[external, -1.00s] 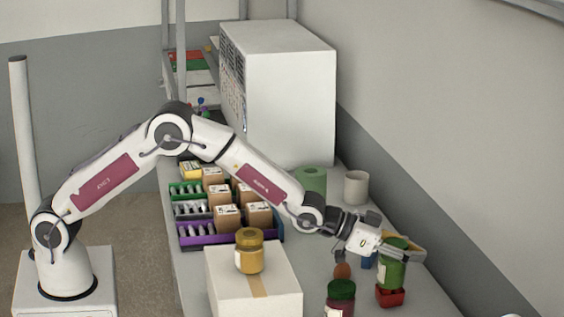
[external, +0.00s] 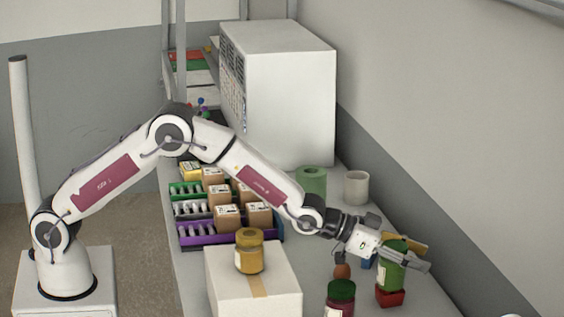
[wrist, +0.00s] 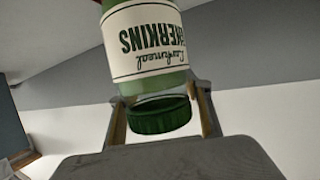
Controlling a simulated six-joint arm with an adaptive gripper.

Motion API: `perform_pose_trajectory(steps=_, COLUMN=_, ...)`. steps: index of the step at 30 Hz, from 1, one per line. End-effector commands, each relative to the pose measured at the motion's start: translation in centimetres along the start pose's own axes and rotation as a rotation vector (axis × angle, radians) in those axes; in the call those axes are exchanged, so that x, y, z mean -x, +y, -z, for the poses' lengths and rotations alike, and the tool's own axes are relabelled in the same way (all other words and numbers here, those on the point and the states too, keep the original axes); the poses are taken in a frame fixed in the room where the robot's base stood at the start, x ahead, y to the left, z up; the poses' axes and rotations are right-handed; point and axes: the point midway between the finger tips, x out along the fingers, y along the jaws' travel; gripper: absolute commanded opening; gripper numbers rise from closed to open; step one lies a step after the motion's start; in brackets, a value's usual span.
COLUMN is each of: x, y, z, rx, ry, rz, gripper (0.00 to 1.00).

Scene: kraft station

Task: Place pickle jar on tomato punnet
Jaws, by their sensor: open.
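The pickle jar (external: 391,272) is green with a dark green lid and a pale label. It stands upright on the small red tomato punnet (external: 390,298) at the right of the external view. The wrist view shows the jar (wrist: 150,40) upside down, with a label ending in "ERKINS" and its lid at the bottom. My gripper (wrist: 160,98) is open, with one finger on each side of the jar near the lid. The gripper also shows at the jar's upper part in the external view (external: 410,257). The punnet's contents are hidden under the jar.
A dark red jar with a green lid (external: 341,300) and a brown egg-like object (external: 342,272) stand left of the punnet. A blue item (external: 369,261) is close behind. A yellow jar (external: 249,251) stands on a white box (external: 225,288). Green and pale cylinders stand farther back.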

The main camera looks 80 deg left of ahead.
Motion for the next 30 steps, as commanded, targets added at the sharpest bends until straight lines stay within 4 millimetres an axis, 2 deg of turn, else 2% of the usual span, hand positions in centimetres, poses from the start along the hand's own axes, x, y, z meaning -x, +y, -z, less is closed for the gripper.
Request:
perform_pose_trajectory(steps=11, x=1.3, y=0.0, z=0.4, rx=0.000, ry=0.001, rz=0.000, gripper=0.48)
perform_pose_trajectory(steps=30, x=7.3, y=0.0, z=0.3, rx=0.000, ry=0.001, rz=0.000, gripper=0.48)
